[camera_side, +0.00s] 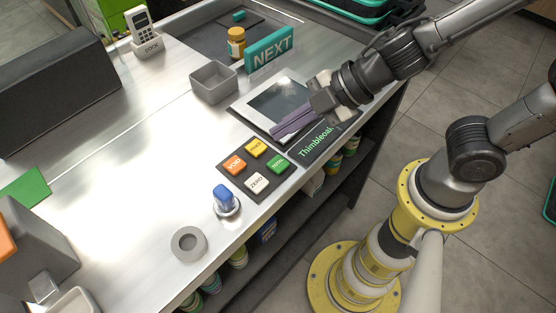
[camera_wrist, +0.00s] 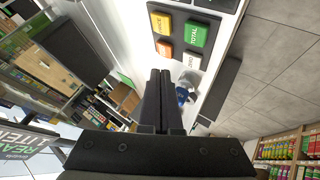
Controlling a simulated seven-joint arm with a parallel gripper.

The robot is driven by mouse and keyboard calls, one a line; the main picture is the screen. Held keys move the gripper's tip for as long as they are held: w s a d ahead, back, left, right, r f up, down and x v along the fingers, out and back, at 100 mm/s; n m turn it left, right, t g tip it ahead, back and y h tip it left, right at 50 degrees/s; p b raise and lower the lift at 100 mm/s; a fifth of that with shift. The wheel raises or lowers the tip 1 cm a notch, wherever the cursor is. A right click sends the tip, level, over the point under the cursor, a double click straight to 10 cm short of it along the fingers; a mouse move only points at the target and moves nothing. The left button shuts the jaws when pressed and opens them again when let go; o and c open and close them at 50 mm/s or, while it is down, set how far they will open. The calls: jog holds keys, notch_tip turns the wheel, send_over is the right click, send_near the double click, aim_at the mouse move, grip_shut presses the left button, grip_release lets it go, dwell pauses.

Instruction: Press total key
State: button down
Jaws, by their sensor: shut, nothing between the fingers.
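The green TOTAL key (camera_side: 278,164) is at the right corner of a dark keypad (camera_side: 246,182) on the steel counter. It also shows in the wrist view (camera_wrist: 197,34), at upper right. The keypad also has an orange VOID key (camera_side: 235,164), a yellow key (camera_side: 255,148) and a white ZERO key (camera_side: 257,183). My gripper (camera_side: 273,133) has its fingers together and empty. In the side view its tips lie just beyond the yellow and green keys, apart from the TOTAL key. In the wrist view the shut fingers (camera_wrist: 160,73) point below and left of the keys.
A blue-topped stamp (camera_side: 223,197) and a grey ring (camera_side: 188,244) stand in front of the keypad. A screen device (camera_side: 251,113), grey bin (camera_side: 213,83), NEXT sign (camera_side: 269,50) and orange-brown jar (camera_side: 236,42) are behind. The counter's left middle is clear.

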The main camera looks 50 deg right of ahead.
aim_at(284, 162)
jog(key=shift+f, duration=2.9)
jog(key=shift+f, duration=0.15)
jog(key=shift+f, duration=0.3)
jog(key=shift+f, duration=0.35)
dwell(0.6)
dwell(0.4)
jog(key=shift+r, duration=0.75)
jog(key=shift+r, duration=2.5)
